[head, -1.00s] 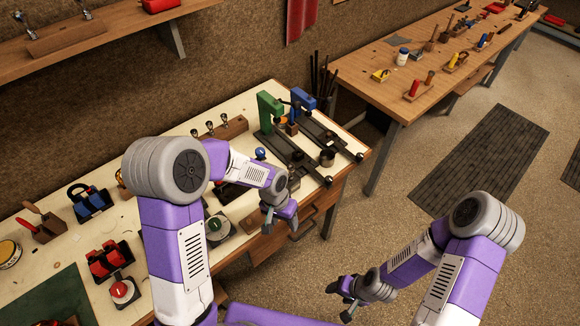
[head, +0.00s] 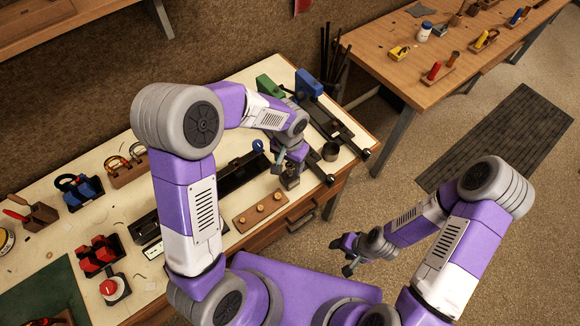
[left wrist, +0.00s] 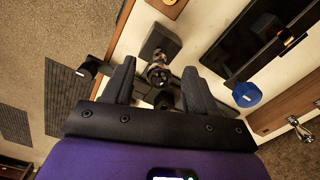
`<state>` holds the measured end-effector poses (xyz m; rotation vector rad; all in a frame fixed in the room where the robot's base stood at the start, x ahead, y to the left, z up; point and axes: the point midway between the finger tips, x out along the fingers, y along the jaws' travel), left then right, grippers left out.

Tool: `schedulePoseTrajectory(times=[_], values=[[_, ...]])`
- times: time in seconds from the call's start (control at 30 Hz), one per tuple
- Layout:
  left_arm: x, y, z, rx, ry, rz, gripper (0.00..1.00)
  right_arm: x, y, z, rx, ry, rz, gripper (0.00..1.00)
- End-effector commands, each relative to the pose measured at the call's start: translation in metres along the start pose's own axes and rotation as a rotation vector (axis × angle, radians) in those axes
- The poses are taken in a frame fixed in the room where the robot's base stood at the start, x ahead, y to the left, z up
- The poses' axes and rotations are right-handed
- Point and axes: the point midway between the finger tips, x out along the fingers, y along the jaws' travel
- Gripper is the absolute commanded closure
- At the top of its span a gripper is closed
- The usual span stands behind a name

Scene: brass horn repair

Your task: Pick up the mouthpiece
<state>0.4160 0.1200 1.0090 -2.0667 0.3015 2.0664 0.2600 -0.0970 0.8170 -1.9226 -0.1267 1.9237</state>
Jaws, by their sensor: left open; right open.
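My left gripper (head: 281,162) is open and hangs over the right part of the light workbench (head: 62,245). In the left wrist view its two dark fingers (left wrist: 160,85) stand apart. A small silver, round piece, seemingly the mouthpiece (left wrist: 157,75), shows between them, near a dark square block (left wrist: 161,41). I cannot tell whether the fingers touch it. In the head view the gripper largely hides this spot; a dark block (head: 290,180) shows just below. My right gripper (head: 347,255) is open and empty, off the bench to the right.
Green (head: 270,86) and blue (head: 308,84) clamp tools stand behind the left gripper. A wooden block with round knobs (head: 260,212) lies at the bench's front edge. A blue-topped item (left wrist: 247,94) and silver pieces on a rack (left wrist: 297,127) lie right in the wrist view.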

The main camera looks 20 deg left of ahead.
Motion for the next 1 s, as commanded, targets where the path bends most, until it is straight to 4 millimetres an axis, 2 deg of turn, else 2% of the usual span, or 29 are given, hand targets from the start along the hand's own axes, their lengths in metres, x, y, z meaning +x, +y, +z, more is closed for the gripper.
schedulePoseTrajectory(times=[0.1,0.2,0.47,0.83,1.0], values=[[0.018,0.001,0.001,-0.001,-0.003,0.0,0.42,0.001,0.001,0.0,0.0,0.001,0.0,0.42],[0.026,0.001,0.001,-0.001,-0.001,0.0,0.42,0.002,0.001,-0.001,0.0,0.001,0.0,0.42],[0.027,0.001,0.0,-0.001,0.001,0.0,0.44,0.002,0.001,-0.001,0.0,0.001,0.0,0.42],[0.027,0.001,0.0,-0.001,0.001,0.0,1.0,0.002,0.001,-0.001,0.0,0.001,0.0,0.42],[0.026,0.001,0.0,-0.001,0.001,0.0,1.0,0.002,0.001,-0.001,0.0,0.001,0.0,0.42]])
